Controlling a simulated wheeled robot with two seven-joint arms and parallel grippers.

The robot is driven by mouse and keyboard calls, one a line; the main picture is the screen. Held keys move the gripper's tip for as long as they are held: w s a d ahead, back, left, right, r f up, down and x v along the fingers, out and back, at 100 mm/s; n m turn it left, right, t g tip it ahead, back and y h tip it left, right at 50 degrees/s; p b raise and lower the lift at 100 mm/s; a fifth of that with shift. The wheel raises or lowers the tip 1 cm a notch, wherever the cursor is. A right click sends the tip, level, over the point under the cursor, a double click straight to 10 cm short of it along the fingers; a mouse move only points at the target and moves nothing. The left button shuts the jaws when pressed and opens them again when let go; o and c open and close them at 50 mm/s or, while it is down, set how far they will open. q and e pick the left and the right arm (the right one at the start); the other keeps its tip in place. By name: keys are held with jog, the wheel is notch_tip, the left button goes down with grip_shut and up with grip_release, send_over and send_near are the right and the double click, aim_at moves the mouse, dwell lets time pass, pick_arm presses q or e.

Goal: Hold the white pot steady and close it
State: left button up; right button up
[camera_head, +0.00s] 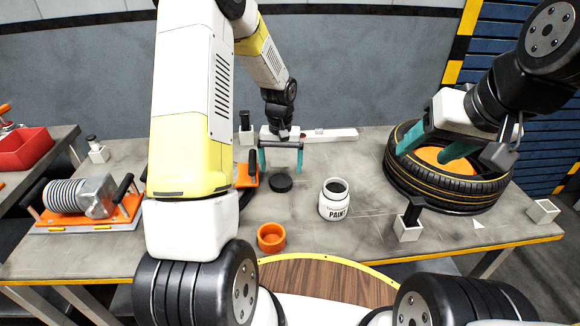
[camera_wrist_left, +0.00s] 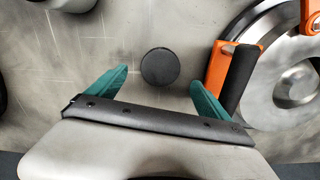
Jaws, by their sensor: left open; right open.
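The white pot (camera_head: 334,201), labelled PAINT, stands upright and uncovered on the grey table, right of centre in the head view. A round black lid (camera_head: 281,184) lies flat on the table to its left. The lid also shows in the left wrist view (camera_wrist_left: 160,67), beyond and between my fingertips. My left gripper (camera_head: 281,168) is open with teal fingers, at the lid's far side and apart from it. My right gripper (camera_head: 428,148) is open above the tyre, to the right of the pot, holding nothing.
A tyre (camera_head: 475,190) with an orange centre lies at the right. An orange cup (camera_head: 271,237) stands near the front edge. A black-handled item in a white holder (camera_head: 408,228) is right of the pot. An orange-framed metal part (camera_head: 85,205) sits at the left.

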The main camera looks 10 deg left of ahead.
aim_at(281, 180)
pick_arm(q)
jog(key=shift+f, duration=0.1)
notch_tip(281, 180, down, 5)
dwell(0.4)
jog(key=c, duration=1.6)
jog(key=shift+o, duration=0.2)
notch_tip(281, 180, up, 10)
